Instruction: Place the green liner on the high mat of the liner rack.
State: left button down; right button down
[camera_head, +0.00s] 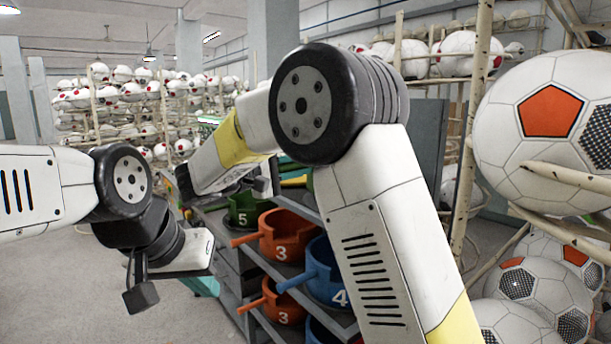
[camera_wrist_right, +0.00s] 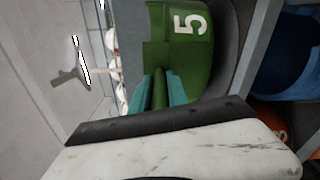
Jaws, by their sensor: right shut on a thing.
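The green liner is a round green cup with a white 5 (camera_head: 243,218), at the rack's upper left in the head view. In the right wrist view the liner (camera_wrist_right: 208,52) is close, against a dark grey curved surface. The teal fingers of my right gripper (camera_wrist_right: 161,92) are shut on its green handle. I cannot tell whether the liner rests on that surface or is held just above it. The liner rack (camera_head: 252,252) is a grey shelf unit. My left gripper (camera_head: 206,286) is left of the rack, apart from it; its jaw opening is unclear.
Orange liners marked 3 (camera_head: 292,243) and a blue liner marked 4 (camera_head: 336,290) sit on the rack with handles sticking out left. My right arm hides part of the rack. Ball racks with white balls (camera_head: 555,118) crowd the right. Open floor lies at left.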

jog(key=shift+s+f, duration=0.15)
jog(key=shift+f, duration=1.4)
jog(key=c, duration=1.3)
grip_release()
jog(key=shift+a, duration=0.1)
